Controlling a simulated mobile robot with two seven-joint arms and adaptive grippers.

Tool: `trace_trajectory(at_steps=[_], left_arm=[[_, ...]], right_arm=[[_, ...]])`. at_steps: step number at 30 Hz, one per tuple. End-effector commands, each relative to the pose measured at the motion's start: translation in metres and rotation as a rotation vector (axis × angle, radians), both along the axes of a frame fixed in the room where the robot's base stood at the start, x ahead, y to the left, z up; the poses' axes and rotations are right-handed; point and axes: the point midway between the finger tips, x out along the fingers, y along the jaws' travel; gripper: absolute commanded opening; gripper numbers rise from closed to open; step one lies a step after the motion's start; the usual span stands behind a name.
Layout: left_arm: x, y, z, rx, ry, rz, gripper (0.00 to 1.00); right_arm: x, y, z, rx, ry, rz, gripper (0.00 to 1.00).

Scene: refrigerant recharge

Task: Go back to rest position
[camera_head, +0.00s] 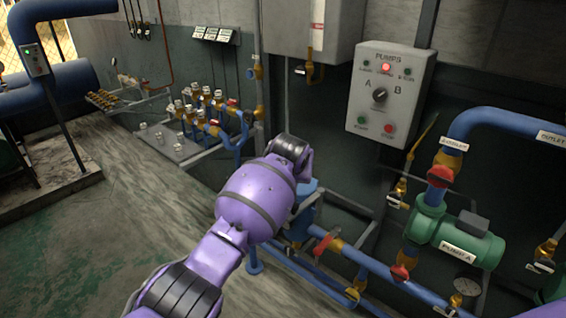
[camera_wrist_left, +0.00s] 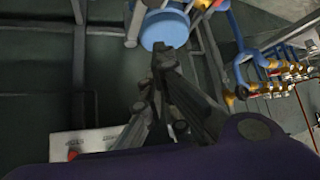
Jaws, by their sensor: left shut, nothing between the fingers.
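My left gripper (camera_wrist_left: 162,55) shows in the left wrist view with its dark grey fingers together and nothing between them. Its tips appear just below a round blue part (camera_wrist_left: 165,27) in the picture; I cannot tell the distance, but I see no grip on it. In the head view my purple left arm (camera_head: 245,205) reaches up from the bottom edge toward the piping, and its gripper is hidden behind the wrist. My right arm and gripper are not in view.
The PUMPS panel (camera_head: 390,95) hangs on the wall. Right of my arm are blue pipes (camera_head: 380,270), red-handled valves and the green pump A (camera_head: 455,235). A brass valve manifold (camera_head: 205,108) stands behind to the left. The floor (camera_head: 130,210) left of my arm is clear.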

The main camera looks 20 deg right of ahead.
Motion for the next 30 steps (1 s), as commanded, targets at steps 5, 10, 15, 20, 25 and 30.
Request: trace_trajectory(at_steps=[5, 10, 15, 20, 25, 30], left_arm=[[0.002, -0.002, 0.003, 0.001, -0.016, -0.015, 0.0], [0.009, -0.021, 0.04, -0.049, -0.132, -0.078, 0.0], [0.016, -0.018, 0.079, -0.158, -0.292, -0.123, 0.0], [0.014, 0.015, 0.064, -0.232, -0.359, -0.103, 0.0], [0.001, 0.073, 0.021, -0.285, -0.402, -0.042, 0.0], [-0.034, 0.157, -0.043, -0.305, -0.426, 0.061, 0.0]], right_arm=[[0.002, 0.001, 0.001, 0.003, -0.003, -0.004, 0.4], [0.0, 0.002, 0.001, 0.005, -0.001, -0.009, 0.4], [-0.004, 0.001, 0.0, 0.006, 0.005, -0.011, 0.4], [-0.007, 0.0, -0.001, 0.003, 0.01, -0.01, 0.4], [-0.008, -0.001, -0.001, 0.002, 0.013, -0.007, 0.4], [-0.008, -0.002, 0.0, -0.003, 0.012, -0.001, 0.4]])
